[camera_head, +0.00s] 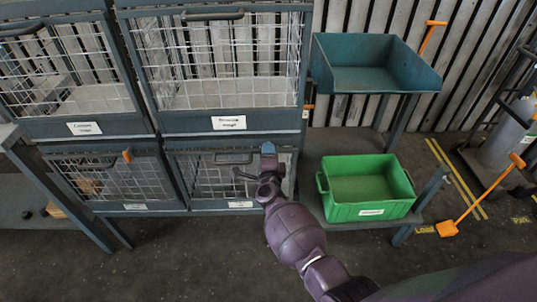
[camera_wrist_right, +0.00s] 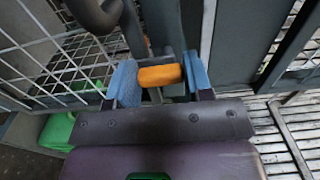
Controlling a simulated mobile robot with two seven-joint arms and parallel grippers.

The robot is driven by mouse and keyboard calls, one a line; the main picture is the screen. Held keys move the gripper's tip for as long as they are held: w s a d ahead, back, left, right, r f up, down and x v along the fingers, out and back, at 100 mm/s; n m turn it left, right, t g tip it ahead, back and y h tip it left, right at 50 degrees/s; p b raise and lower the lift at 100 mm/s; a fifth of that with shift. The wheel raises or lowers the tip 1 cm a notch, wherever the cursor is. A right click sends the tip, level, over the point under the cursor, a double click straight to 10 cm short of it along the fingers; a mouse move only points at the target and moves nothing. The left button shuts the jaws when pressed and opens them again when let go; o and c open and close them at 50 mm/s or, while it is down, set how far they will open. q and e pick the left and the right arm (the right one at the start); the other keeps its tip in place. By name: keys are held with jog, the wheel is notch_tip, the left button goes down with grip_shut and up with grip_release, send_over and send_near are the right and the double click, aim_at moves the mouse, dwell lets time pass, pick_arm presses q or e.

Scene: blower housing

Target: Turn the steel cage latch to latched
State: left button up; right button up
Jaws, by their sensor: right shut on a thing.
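The cage latch shows as an orange handle (camera_wrist_right: 160,76) in the right wrist view, beside the wire mesh and a grey frame post. My right gripper (camera_wrist_right: 161,82) is shut on this handle, with a blue pad against each side. In the head view my right gripper (camera_head: 268,152) is at the upper right of the lower right steel cage (camera_head: 212,178). It hides the handle there, so the latch's angle cannot be told. My left gripper is in neither view.
Two upper wire cages (camera_head: 222,65) stand above. Another orange handle (camera_head: 127,156) is on the lower left cage. A green crate (camera_head: 366,190) stands on a low shelf just right of my arm. A teal tray (camera_head: 372,65) is behind. Dark floor lies open in front.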

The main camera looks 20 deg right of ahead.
dwell(0.4)
jog(key=o, duration=0.9)
jog(key=shift+s, duration=0.1)
jog(key=p+v, duration=0.1)
jog(key=v, duration=0.9)
jog(key=shift+s+a, duration=0.1)
jog(key=shift+s, duration=0.25)
